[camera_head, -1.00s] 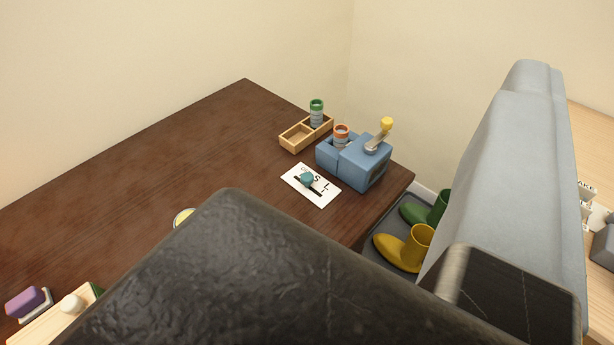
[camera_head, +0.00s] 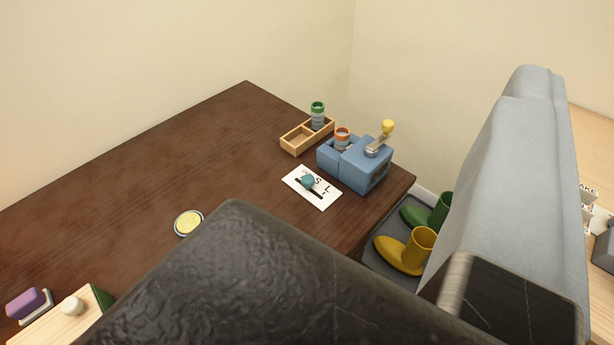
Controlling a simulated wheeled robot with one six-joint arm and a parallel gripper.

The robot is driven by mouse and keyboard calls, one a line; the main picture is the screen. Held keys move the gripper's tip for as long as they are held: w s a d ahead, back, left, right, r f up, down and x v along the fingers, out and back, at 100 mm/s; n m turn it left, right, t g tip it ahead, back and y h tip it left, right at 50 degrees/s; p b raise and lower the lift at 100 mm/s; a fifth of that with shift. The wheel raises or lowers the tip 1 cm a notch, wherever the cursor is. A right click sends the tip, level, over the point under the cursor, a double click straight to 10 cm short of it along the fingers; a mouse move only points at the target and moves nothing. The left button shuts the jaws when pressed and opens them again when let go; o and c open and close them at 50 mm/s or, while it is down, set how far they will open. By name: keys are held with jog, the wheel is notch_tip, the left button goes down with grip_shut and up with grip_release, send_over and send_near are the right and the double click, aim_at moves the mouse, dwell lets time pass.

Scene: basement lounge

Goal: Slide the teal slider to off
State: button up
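The teal slider (camera_head: 308,181) is a small round knob on a white plate (camera_head: 325,199) that lies on the dark wooden table. A dark slot runs across the plate, and the knob sits near the slot's upper left end. Black letters are on the plate; an S and an L show, and the rest are too small or covered to read. My gripper's fingers do not show. A large dark part of mine fills the lower middle of the view, below the plate and apart from it in the picture.
A blue box with a yellow-knobbed lever (camera_head: 364,164) stands just behind the plate. A wooden tray (camera_head: 297,146) holds a green-topped jar (camera_head: 318,115). A yellow round dish (camera_head: 188,223) lies left.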

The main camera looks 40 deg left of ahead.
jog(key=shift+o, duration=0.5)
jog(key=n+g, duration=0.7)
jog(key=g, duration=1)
send_over(308, 178)
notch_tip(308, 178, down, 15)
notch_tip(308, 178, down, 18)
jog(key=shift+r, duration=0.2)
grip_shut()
